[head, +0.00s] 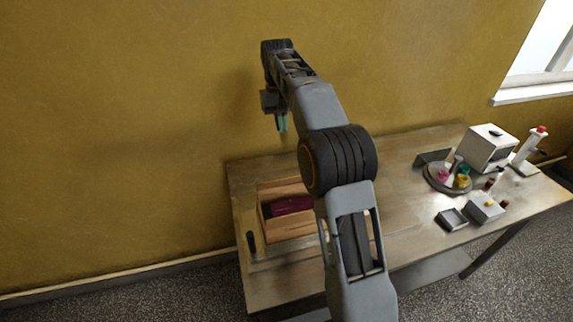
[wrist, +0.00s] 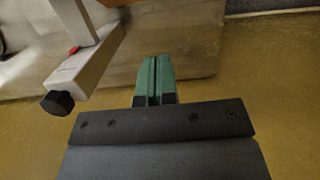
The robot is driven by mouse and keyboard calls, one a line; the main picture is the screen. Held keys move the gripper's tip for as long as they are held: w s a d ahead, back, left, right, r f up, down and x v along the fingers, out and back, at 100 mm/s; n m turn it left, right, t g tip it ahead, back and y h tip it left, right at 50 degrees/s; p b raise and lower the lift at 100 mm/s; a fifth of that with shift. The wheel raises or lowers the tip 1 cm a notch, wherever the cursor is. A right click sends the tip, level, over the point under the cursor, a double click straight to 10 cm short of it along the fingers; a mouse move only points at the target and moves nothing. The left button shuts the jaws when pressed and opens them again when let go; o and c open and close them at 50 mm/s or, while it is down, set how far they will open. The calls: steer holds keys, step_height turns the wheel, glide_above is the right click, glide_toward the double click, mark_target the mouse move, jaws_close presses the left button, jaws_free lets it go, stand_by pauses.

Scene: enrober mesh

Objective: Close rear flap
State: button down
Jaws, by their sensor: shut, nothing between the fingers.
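My gripper (head: 282,122) hangs above the back left of the table, in front of the yellow wall. Its green fingers are together and empty in the wrist view (wrist: 154,72). A pale boxy machine (head: 490,148) stands at the back right of the table, well away from my gripper. A flat grey panel (head: 433,158) shows at its left; I cannot tell whether it is the rear flap. No flap is clearly visible in either view.
A wooden box (head: 268,236) with a dark red item lies below my gripper. A round tray (head: 430,181) with coloured pieces, two small grey boxes (head: 485,209) and a white stand (head: 528,152) are at right. A pale post and base (wrist: 85,66) show in the wrist view.

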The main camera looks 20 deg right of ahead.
glide_toward(287, 180)
steer(key=w+f, duration=0.3)
steer(key=f, duration=0.1)
steer(key=shift+s+d+f, duration=0.2)
steer(key=shift+s+f, duration=0.5)
steer(key=shift+s, duration=0.25)
steer(key=shift+s+f, duration=0.4)
steer(key=shift+s, duration=0.15)
steer(key=shift+f+b, duration=0.15)
steer(key=shift+b, duration=0.2)
steer(key=shift+s+t+b, duration=0.15)
steer(key=shift+t+b, duration=0.15)
steer(key=shift+s, duration=0.2)
steer(key=shift+b, duration=0.4)
steer(key=shift+t, duration=0.3)
